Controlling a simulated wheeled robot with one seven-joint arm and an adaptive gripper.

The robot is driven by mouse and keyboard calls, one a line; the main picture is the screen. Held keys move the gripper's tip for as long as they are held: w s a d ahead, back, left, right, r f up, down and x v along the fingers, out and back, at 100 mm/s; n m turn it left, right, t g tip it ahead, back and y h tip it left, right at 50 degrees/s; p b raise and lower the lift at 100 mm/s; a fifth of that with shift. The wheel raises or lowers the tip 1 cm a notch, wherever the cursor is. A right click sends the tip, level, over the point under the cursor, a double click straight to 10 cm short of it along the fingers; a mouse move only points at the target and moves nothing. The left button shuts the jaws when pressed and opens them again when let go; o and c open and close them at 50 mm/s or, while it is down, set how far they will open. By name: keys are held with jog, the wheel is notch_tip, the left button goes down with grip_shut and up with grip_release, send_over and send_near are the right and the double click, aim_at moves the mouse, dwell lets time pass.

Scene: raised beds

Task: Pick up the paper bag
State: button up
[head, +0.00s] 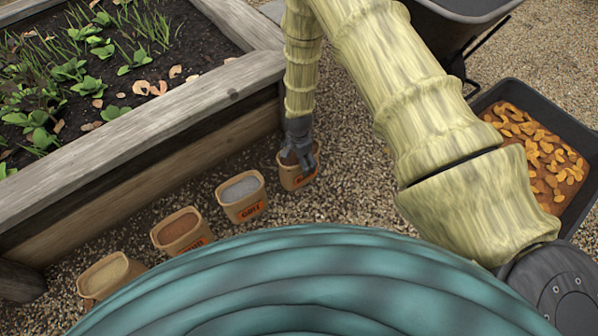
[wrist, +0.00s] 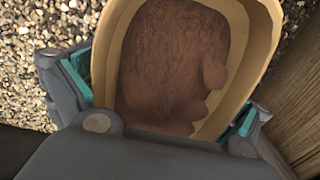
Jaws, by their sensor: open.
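A tan paper bag (head: 291,184) with an orange label stands on the gravel beside the raised bed, at the right end of a row of similar bags. My gripper (head: 299,153) is over it, pointing down, and hides part of its opening. In the wrist view the bag's tan rim (wrist: 264,50) surrounds a brown filling with lumps at one side. The open fingers of my gripper (wrist: 160,100) lie at either side of the bag. I cannot tell whether they touch it.
Other tan bags stand left of it: one with grey filling (head: 241,197), one with brown (head: 181,232) and one with beige (head: 110,274). The wooden raised bed (head: 150,125) runs close behind the row. A dark tray (head: 577,128) of orange-brown pieces sits at right. Open gravel lies between.

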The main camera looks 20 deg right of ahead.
jog(key=shift+r, duration=0.1)
jog(key=c, duration=1.1)
jog(key=shift+o, duration=0.2)
jog(key=shift+r, duration=0.1)
